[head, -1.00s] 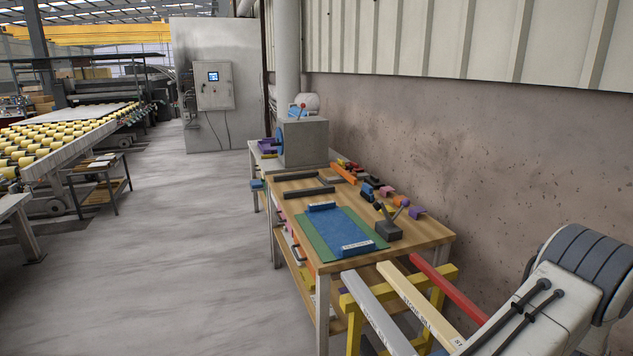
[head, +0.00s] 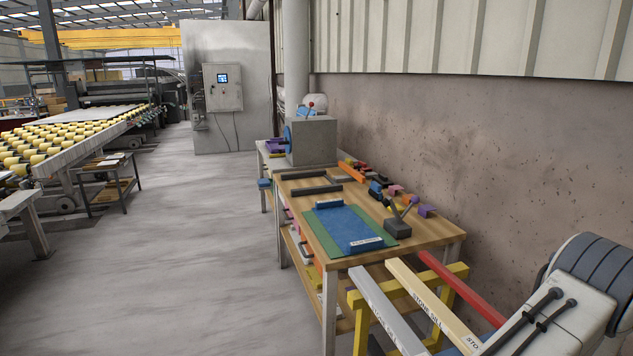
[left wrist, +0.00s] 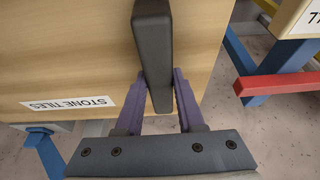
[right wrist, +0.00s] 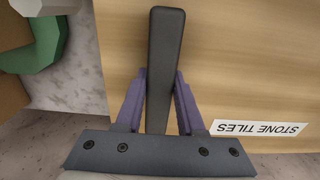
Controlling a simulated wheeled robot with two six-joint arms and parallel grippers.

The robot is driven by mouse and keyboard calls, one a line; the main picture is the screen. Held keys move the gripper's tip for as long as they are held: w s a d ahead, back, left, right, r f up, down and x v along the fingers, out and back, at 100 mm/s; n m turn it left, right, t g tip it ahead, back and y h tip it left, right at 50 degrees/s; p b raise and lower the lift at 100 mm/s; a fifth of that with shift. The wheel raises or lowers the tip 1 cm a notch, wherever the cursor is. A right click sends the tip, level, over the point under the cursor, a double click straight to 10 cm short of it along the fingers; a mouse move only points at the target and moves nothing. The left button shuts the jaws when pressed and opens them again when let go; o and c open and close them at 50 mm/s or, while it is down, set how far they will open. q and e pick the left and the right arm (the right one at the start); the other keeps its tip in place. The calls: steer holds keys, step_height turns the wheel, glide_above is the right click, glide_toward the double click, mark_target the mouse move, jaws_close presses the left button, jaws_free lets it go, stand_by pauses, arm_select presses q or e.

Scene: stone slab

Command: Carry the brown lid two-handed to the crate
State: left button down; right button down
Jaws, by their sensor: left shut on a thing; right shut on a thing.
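The lid shows as a light-brown wooden board in the left wrist view (left wrist: 70,55) and the right wrist view (right wrist: 235,60). It bears a white STONE TILES label and dark bar handles. My left gripper (left wrist: 160,100) has its purple fingers shut on one dark handle (left wrist: 152,45). My right gripper (right wrist: 160,100) is shut on another dark handle (right wrist: 165,45). The head view shows neither gripper nor the lid. I cannot make out the crate in any view.
A wooden workbench (head: 435,232) with a blue-and-green mat and tools stands along the wall. A yellow trestle (head: 458,272) with long labelled bars is before it. A roller conveyor (head: 70,150) is at far left. The floor (head: 190,250) between is clear.

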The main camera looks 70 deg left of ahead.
arm_select(q)
steer(key=shift+w+f, duration=0.1)
steer(key=shift+f, duration=0.15)
arm_select(e)
steer(key=shift+w+f, duration=0.1)
steer(key=shift+f, duration=0.15)
arm_select(q)
steer(key=shift+c, duration=2.2)
jaws_free()
steer(key=shift+r, duration=0.1)
arm_select(e)
steer(key=shift+r, duration=0.15)
steer(key=shift+c, duration=2.2)
jaws_free()
arm_select(q)
steer(key=o, duration=0.4)
steer(key=shift+o, duration=0.2)
arm_select(e)
steer(key=o, duration=0.4)
steer(key=shift+o, duration=0.2)
